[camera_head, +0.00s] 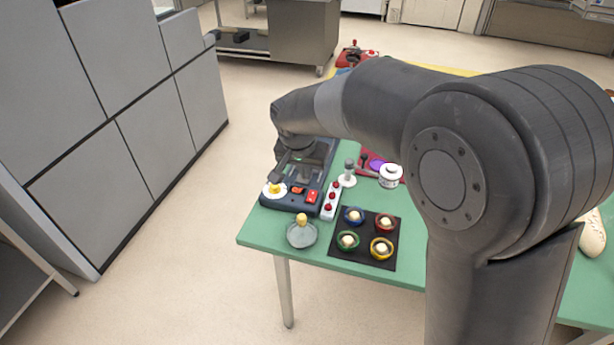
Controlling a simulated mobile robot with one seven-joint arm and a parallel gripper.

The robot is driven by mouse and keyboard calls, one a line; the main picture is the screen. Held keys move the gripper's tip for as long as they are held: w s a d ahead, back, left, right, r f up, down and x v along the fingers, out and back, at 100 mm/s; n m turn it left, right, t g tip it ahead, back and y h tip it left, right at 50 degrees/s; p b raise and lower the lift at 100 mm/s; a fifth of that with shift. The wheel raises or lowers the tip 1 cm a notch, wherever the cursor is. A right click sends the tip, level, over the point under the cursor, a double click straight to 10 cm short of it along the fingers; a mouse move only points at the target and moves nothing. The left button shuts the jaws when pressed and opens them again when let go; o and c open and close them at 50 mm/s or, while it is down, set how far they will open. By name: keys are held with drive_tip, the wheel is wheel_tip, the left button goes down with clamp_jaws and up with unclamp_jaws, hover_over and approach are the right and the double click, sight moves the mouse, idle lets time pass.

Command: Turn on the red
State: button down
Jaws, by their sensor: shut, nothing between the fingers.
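A dark console (263,201) stands at the near left corner of the green table. A red rocker switch (312,197) is on its front right, with a smaller orange-red switch (298,190) to its left. My wrist hides part of the console's back. I cannot tell whether either switch is on.
A white strip with red buttons (328,211) stands right of the console. A black board (341,253) bears several coloured rings with pale knobs, one ring red. A grey dish (300,238) with a tan knob is in front. A white lidded pot (390,177) stands behind the board.

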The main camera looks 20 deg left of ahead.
sight(313, 193)
drive_tip(key=shift+r, duration=0.1)
drive_tip(key=shift+w+r+t, duration=0.2)
drive_tip(key=shift+w+t, duration=0.1)
drive_tip(key=shift+w, duration=0.45)
drive_tip(key=shift+f, duration=0.15)
drive_tip(key=x, duration=1.3)
drive_tip(key=shift+w+f, duration=0.15)
drive_tip(key=shift+f, duration=0.25)
